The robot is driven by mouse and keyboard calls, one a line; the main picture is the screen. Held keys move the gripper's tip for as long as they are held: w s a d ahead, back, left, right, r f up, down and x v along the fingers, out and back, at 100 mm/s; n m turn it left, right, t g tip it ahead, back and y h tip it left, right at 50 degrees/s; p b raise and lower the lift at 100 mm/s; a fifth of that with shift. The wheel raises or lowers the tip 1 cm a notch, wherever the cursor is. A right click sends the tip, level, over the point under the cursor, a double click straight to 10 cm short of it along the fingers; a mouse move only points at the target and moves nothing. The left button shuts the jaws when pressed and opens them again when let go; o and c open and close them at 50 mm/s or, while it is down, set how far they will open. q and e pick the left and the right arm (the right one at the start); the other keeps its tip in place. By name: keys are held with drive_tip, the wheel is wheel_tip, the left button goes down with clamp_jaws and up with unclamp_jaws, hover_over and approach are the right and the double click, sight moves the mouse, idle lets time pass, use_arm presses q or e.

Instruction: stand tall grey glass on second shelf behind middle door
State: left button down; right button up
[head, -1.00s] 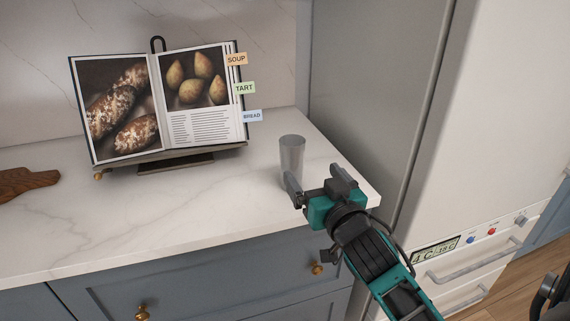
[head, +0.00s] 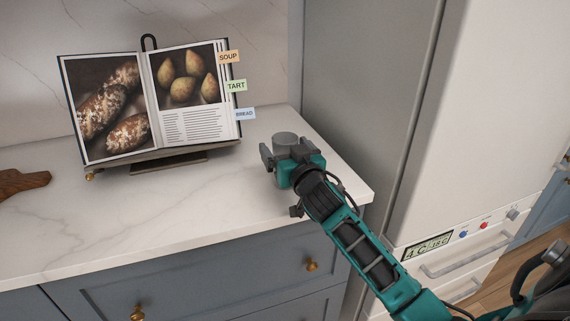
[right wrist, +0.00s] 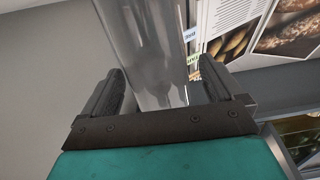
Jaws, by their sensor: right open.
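The tall grey glass (head: 285,140) stands upright on the white marble counter near its right end. Only its top shows in the head view, as my right gripper hides the lower part. My right gripper (head: 284,156) is open at the glass. In the right wrist view the clear grey glass (right wrist: 150,45) rises between the two spread fingers of the gripper (right wrist: 163,85), with a gap visible on the left side. Contact on the right side cannot be told. My left gripper is not in view. No shelf or middle door can be made out.
An open cookbook (head: 190,125) with coloured tabs stands on a holder on the counter (head: 150,215). A wooden board (head: 22,182) lies at the left edge. A tall white fridge (head: 490,110) stands to the right. Blue-grey drawers (head: 200,285) with brass knobs are below the counter.

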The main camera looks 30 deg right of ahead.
drive_tip(key=shift+w, duration=0.3)
drive_tip(key=shift+c, duration=0.2)
drive_tip(key=c, duration=1.3)
wheel_tip(320, 180, up, 20)
drive_tip(key=p, duration=0.3)
drive_tip(key=s+a+f+n+y, duration=0.1)
drive_tip(key=s+a+f+y, duration=0.1)
drive_tip(key=s+a+f, duration=0.5)
drive_tip(key=s+a+f+n+y, duration=0.1)
drive_tip(key=s+a+f+y, duration=0.1)
drive_tip(key=s+a+f, duration=0.6)
wheel_tip(320, 180, down, 5)
drive_tip(key=shift+s+a+r+n, duration=0.1)
drive_tip(key=shift+s+a+n, duration=0.1)
drive_tip(key=shift+a+n, duration=0.15)
